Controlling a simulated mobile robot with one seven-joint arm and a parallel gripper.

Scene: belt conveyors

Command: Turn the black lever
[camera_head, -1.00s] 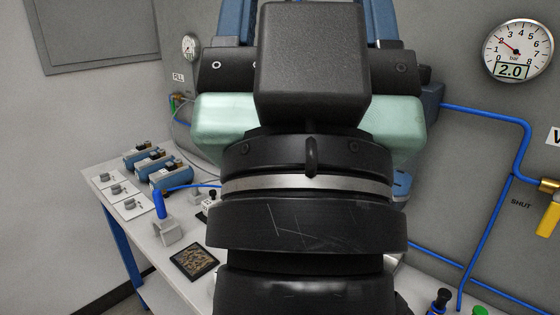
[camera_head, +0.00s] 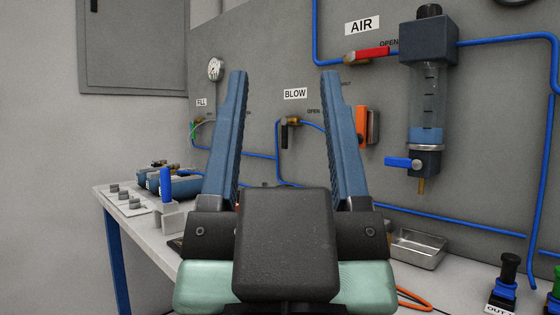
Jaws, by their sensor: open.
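The black lever (camera_head: 284,135) hangs downward from a brass valve (camera_head: 291,121) on the grey wall, under the BLOW sign (camera_head: 295,93). A blue pipe runs from this valve. OPEN is printed to the right of it; another label is partly hidden behind the right finger. My gripper (camera_head: 285,78) is open and empty, its two blue fingers pointing up in the picture. The lever shows in the gap between the fingers, farther back and apparently not touched by them. The exact distance cannot be told.
A red lever (camera_head: 368,54) sits on the AIR pipe. A filter with a clear bowl (camera_head: 425,95) and blue lever (camera_head: 402,162) stands out at right. An orange part (camera_head: 362,125) is behind the right finger. A metal tray (camera_head: 417,248) and blue cylinders (camera_head: 172,184) are on the bench.

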